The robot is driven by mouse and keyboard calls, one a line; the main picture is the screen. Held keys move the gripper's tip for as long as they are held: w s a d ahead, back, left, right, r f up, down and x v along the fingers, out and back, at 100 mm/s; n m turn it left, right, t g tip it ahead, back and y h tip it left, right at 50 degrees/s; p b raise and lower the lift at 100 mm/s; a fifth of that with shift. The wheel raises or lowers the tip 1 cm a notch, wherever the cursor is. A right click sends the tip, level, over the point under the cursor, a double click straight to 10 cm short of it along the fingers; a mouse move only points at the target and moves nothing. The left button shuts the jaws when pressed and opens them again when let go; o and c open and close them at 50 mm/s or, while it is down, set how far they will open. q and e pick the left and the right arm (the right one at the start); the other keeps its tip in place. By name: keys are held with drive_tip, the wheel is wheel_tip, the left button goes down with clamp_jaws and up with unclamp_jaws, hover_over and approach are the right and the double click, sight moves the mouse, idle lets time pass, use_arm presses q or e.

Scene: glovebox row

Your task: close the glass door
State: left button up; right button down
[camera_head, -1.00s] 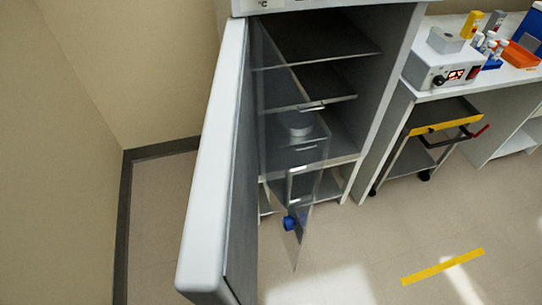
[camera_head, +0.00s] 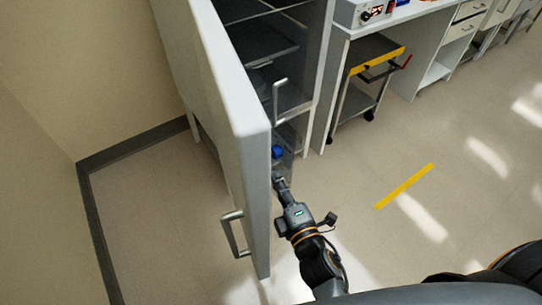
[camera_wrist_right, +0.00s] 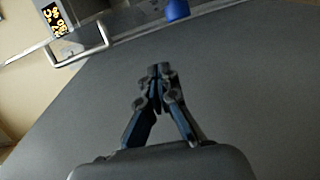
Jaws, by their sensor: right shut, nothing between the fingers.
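The glass door (camera_head: 289,158) is a clear panel standing open inside the cabinet's thick outer door. It carries a metal bar handle (camera_head: 279,100) and a blue knob (camera_head: 277,152) low down. My right gripper (camera_head: 277,177) is shut and empty, just below the blue knob beside the outer door's inner side; I cannot tell whether it touches the glass. In the right wrist view the closed fingertips (camera_wrist_right: 158,72) are in front of a broad grey surface, with the bar handle (camera_wrist_right: 75,45) at upper left and the blue knob (camera_wrist_right: 176,9) at the top. My left gripper is not in view.
The thick white outer door (camera_head: 225,110) stands wide open left of my right arm, with its own handle (camera_head: 234,232). A cart (camera_head: 362,95) with a yellow edge stands under the bench at right. The floor (camera_head: 390,240) at right is clear, with a yellow strip (camera_head: 404,186).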

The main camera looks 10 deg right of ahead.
sight(277, 150)
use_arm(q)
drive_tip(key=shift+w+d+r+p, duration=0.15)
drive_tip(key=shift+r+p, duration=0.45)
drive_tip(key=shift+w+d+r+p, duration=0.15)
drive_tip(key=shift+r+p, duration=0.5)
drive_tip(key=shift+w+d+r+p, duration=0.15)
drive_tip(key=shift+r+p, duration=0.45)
use_arm(e)
drive_tip(key=shift+w+d+r, duration=0.15)
drive_tip(key=shift+w+d, duration=0.3)
drive_tip(key=shift+w, duration=1.5)
drive_tip(key=shift+w+d+r, duration=0.15)
drive_tip(key=shift+w+d, duration=0.25)
drive_tip(key=shift+w, duration=1.5)
drive_tip(key=shift+w+d+r, duration=0.15)
drive_tip(key=shift+w+d, duration=0.3)
drive_tip(key=shift+w, duration=1.5)
